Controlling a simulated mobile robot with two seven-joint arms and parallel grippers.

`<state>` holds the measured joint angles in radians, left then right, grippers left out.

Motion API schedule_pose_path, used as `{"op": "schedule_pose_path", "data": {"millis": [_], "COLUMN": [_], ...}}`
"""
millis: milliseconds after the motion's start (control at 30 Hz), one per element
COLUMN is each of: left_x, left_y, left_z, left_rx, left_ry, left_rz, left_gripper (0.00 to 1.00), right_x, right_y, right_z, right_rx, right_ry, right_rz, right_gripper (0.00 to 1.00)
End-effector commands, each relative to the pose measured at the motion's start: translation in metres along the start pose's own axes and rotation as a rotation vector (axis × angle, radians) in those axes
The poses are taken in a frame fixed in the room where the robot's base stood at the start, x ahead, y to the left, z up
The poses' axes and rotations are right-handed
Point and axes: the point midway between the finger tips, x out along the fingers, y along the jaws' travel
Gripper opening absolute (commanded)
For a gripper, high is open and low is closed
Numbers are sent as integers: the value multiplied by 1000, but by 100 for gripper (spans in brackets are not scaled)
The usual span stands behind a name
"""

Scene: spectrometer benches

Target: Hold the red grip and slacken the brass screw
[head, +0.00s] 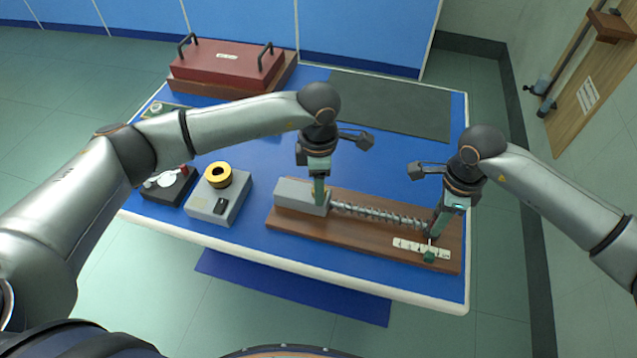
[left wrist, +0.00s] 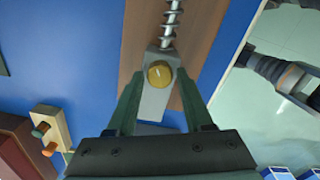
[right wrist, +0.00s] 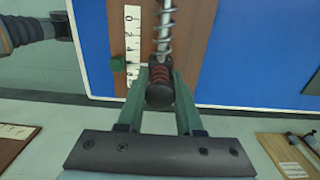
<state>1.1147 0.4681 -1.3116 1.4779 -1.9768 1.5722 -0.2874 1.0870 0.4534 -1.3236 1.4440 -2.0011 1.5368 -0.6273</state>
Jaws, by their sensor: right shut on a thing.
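The brass screw (left wrist: 159,74) is a round knob on the end of a grey block (head: 292,194). In the left wrist view, my left gripper (left wrist: 160,80) has its fingers apart, one on each side of the knob, with gaps showing. In the head view, my left gripper (head: 319,195) points down at the block and mostly hides the screw. The red grip (right wrist: 160,76) is a ribbed dark red handle at the other end of the spring rod (head: 380,214). My right gripper (right wrist: 160,88) is shut on it; in the head view, this gripper (head: 437,228) largely hides the grip.
A wooden board (head: 350,236) carries the block, rod and a white scale (head: 412,246) with a green piece (head: 429,256). A red handled case (head: 225,66) is behind.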

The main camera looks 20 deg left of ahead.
Motion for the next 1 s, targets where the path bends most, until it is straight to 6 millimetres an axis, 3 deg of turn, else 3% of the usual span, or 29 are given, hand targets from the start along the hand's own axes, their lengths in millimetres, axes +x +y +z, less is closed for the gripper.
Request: {"op": "schedule_pose_path", "data": {"millis": [67, 433, 1000], "left_x": [0, -1, -1], "left_y": [0, 0, 0], "left_z": [0, 0, 0], "left_rx": [0, 0, -97], "left_ry": [0, 0, -1], "left_rz": [0, 0, 1], "left_gripper": [41, 0, 0], "right_x": [-1, -1, -1], "right_y": [-1, -1, -1], "right_z": [-2, -2, -2], "right_rx": [3, 3, 3], "right_ry": [3, 3, 3], "right_rz": [-3, -3, -3], "right_gripper": [0, 0, 0]}}
